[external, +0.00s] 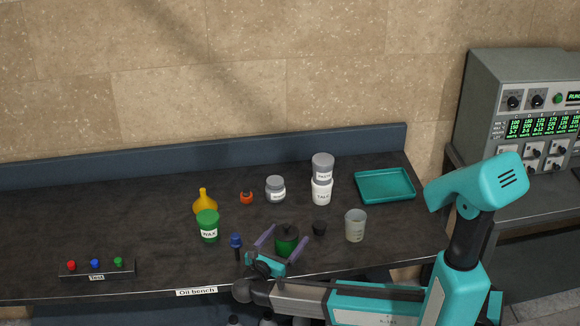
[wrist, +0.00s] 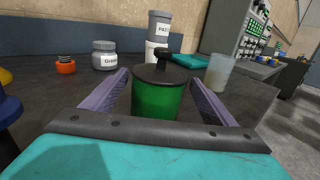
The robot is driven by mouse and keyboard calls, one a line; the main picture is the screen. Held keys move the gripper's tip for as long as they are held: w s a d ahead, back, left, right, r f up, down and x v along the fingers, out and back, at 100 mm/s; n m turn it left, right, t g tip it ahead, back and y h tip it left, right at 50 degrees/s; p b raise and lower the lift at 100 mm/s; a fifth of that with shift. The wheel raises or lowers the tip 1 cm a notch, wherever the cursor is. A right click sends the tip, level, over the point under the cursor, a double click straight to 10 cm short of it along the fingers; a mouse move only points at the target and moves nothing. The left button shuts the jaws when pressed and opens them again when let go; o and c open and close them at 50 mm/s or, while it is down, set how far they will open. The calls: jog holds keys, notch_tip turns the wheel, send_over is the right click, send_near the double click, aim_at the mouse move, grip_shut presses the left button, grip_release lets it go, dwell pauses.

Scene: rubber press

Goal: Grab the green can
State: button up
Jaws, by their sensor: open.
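The green can (external: 287,243) stands upright on the dark bench top. It has a dark lid with a small spout or knob. My gripper (external: 284,236) is open, with its purple fingers on either side of the can. In the wrist view the green can (wrist: 157,97) stands between the two fingers (wrist: 158,92). A gap shows between each finger and the can, at least in part. The can's lower edge is hidden behind the gripper's grey front bar. A second green container, labelled WAX (external: 208,228), stands further left.
A blue-topped item (external: 236,244) stands just left of my gripper. A small black cup (external: 319,228) and a clear beaker (external: 355,226) are to the right. Behind are a grey jar (external: 275,188), stacked jars (external: 322,180), and a teal tray (external: 384,185). A button box (external: 97,268) sits front left.

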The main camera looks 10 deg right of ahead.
aim_at(293, 229)
jog(key=shift+p+x, duration=0.9)
jog(key=shift+x, duration=1.55)
jog(key=shift+w+a+f, duration=0.1)
jog(key=shift+a, duration=0.05)
grip_shut()
notch_tip(293, 229, up, 10)
jog(key=b, duration=0.2)
